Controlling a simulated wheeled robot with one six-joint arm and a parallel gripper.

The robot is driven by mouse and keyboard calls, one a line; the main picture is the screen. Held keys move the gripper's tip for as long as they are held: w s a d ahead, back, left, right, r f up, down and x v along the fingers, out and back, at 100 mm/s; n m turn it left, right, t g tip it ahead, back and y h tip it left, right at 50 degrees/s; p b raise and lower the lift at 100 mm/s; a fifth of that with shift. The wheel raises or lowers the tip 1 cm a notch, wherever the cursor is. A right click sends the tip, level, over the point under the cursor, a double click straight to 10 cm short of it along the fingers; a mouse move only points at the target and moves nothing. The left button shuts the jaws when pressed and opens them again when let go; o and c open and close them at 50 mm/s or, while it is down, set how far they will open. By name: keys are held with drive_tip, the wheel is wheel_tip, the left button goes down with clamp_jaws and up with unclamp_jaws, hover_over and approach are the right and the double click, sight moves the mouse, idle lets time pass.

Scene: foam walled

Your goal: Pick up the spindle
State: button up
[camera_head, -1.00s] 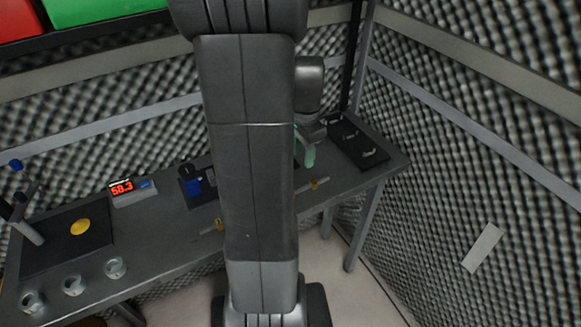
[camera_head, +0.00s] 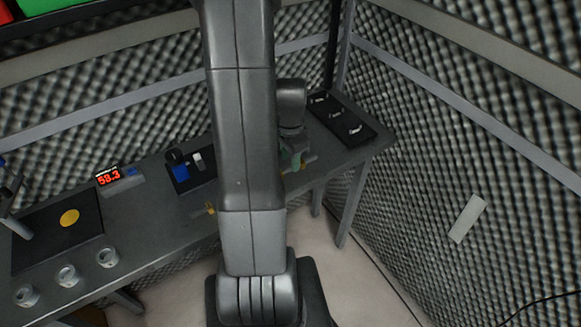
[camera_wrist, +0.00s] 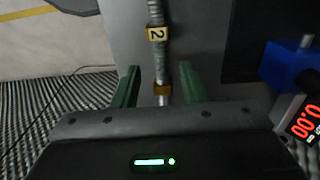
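The spindle (camera_wrist: 156,62) shows in the wrist view as a thin grey rod with a yellow tag marked 2 and a second yellow collar nearer me. My gripper (camera_wrist: 160,86) has its two green fingers apart, one on each side of the rod near that collar, with gaps visible on both sides. Whether the fingers reach down to the rod's height is unclear. In the head view, my gripper (camera_head: 293,160) is low at the bench's right part, beside a yellow piece of a rod. My arm hides the middle of the bench there.
The grey bench (camera_head: 150,232) runs along the foam wall. A black tray (camera_head: 342,120) with small metal parts is at its right end.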

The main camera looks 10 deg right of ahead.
drive_tip(key=shift+f, duration=1.65)
drive_tip(key=shift+w, duration=0.1)
clamp_jaws()
drive_tip(key=shift+r, duration=0.15)
